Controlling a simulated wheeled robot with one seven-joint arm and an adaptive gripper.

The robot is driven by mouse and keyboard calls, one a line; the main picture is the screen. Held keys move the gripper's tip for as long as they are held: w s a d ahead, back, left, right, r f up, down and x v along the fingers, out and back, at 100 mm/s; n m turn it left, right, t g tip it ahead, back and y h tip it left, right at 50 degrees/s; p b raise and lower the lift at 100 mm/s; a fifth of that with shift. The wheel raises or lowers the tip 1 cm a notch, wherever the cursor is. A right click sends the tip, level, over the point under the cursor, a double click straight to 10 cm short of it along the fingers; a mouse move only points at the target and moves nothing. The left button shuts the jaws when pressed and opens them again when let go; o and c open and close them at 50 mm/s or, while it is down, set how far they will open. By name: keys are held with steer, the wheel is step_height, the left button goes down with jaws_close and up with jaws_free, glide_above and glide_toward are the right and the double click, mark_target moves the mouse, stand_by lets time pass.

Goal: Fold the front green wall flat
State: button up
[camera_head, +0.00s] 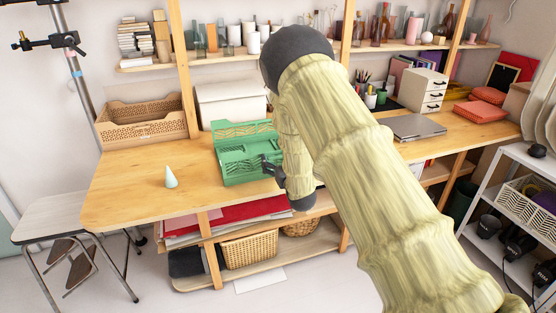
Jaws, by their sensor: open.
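A green folding crate (232,172) with slotted walls sits on the wooden table, near its front edge. Its back wall (245,129) stands up. The front green wall faces the camera; at this size I cannot tell its exact angle. My gripper (266,165) is dark, open and at the crate's right front corner, pointing left. It overlaps the crate's right end in the picture; I cannot tell whether it touches. My arm hides what lies to the right of the crate.
A tan slotted crate (142,121) and a white lidded box (230,101) stand behind. A laptop (413,127) lies to the right, beyond my arm. The front left tabletop is clear.

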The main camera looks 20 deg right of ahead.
steer(key=c, duration=1.5)
steer(key=shift+o, duration=0.2)
steer(key=shift+r, duration=0.1)
